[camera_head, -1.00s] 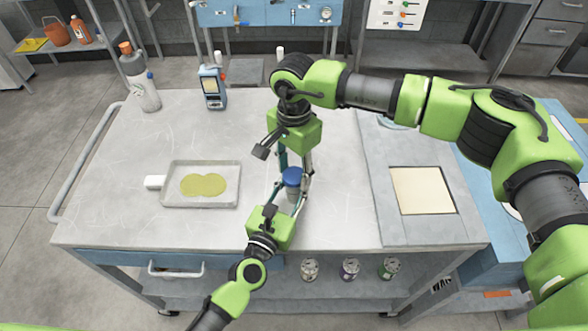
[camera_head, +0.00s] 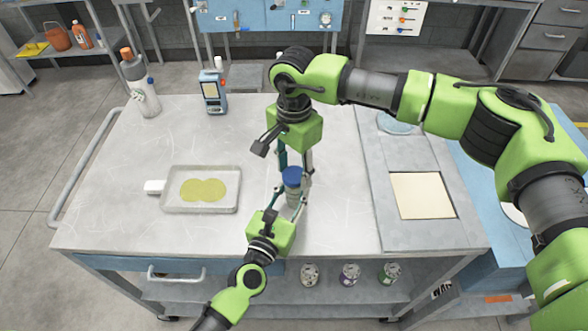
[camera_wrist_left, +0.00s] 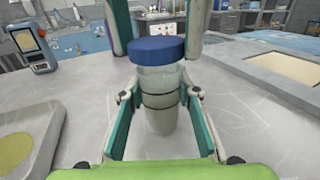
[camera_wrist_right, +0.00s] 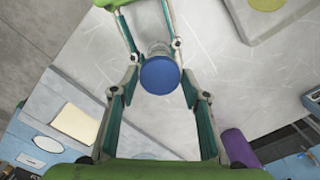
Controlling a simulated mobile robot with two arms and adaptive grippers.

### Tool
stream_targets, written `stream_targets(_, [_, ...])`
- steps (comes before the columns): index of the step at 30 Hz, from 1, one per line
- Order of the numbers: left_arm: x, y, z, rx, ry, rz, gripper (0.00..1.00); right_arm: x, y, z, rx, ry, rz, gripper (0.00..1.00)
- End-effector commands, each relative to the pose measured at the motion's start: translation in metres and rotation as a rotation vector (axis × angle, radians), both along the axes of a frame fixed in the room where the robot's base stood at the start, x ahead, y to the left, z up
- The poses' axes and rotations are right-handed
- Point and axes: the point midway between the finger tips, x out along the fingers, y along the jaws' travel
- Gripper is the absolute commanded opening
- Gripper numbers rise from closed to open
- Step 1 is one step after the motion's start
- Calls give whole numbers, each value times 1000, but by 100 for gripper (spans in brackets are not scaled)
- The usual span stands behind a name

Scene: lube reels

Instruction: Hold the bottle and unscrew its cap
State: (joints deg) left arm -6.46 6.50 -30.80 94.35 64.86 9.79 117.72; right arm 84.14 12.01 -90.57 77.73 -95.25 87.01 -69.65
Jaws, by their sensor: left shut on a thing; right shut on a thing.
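The bottle (camera_head: 293,188) is a clear grey body with dark rings and a blue cap (camera_head: 291,174). It is upright above the front middle of the workbench. My left gripper (camera_head: 292,199) comes from the front and is shut on the bottle's body, one finger on each side, as the left wrist view shows with the body (camera_wrist_left: 160,105). My right gripper (camera_head: 294,172) points down from above and is shut on the blue cap, which shows between its fingers in the right wrist view (camera_wrist_right: 160,75). The cap rests against the bottle's top; its threads are hidden.
On the workbench (camera_head: 120,220), a tray (camera_head: 170,205) with a yellowish pool lies left of the bottle. Several cans (camera_head: 349,273) are on the lower shelf.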

Motion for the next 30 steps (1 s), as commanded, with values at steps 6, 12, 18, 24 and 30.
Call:
stream_targets(6, [0, 0, -1, 1, 2, -1, 0, 1, 0, 10, 2, -2, 0, 17])
stream_targets(12, [0, 0, -1, 1, 2, -1, 0, 1, 0, 35, 1, -3, 0, 17])
stream_targets(18, [0, 0, -1, 0, 1, -1, 0, 0, 0, 40, 0, 1, 0, 17])
stream_targets(24, [0, 0, -1, 0, 1, 0, 50, 0, 0, 40, 0, 0, 0, 17])
stream_targets(30, [0, 0, 0, 0, 1, 0, 50, 0, 0, 40, 0, 0, 0, 17])
